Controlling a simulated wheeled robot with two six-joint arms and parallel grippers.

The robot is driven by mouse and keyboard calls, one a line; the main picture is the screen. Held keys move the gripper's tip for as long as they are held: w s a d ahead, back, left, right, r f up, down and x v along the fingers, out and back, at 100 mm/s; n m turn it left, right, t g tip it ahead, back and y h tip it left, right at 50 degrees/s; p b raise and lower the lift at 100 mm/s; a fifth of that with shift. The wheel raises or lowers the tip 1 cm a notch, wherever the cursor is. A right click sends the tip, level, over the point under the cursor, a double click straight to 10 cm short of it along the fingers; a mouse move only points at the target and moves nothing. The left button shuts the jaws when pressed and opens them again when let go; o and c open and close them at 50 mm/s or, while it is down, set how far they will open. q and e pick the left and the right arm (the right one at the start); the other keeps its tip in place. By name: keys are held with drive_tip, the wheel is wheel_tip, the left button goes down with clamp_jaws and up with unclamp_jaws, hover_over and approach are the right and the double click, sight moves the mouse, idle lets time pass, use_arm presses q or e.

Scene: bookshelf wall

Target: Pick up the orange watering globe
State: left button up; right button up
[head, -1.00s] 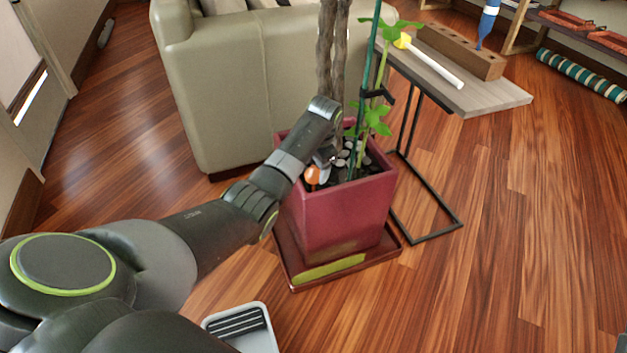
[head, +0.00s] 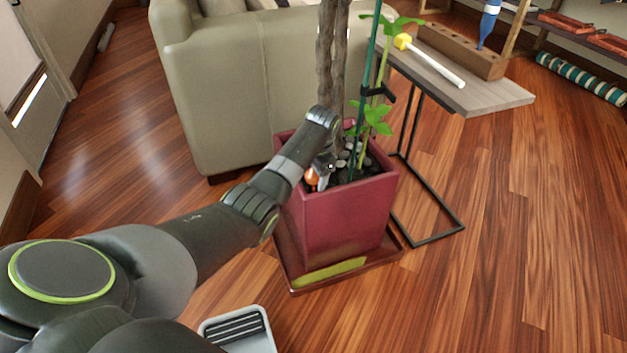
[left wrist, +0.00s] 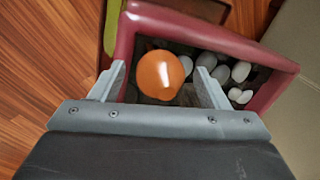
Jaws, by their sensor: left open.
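The orange watering globe (left wrist: 160,75) is a shiny round ball at the near corner of a dark red square planter (head: 345,220). In the left wrist view it sits between the two open fingers of my left gripper (left wrist: 160,85), with a gap on each side. In the head view only a small part of the globe (head: 311,178) shows beside my left gripper (head: 322,172), which reaches down over the planter's rim (left wrist: 215,35). The lower part of the globe is hidden. My right gripper is not in view.
A plant stem with a green stake (head: 361,110) and a thick trunk (head: 331,60) rise from the planter beside my wrist. Grey and white pebbles (left wrist: 222,75) cover the soil. A pale sofa (head: 235,95) stands behind, and a side table (head: 480,95) to the right.

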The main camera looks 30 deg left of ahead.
use_arm(q)
drive_tip(key=c, duration=1.1)
drive_tip(key=shift+o, duration=0.2)
drive_tip(key=shift+r, duration=0.1)
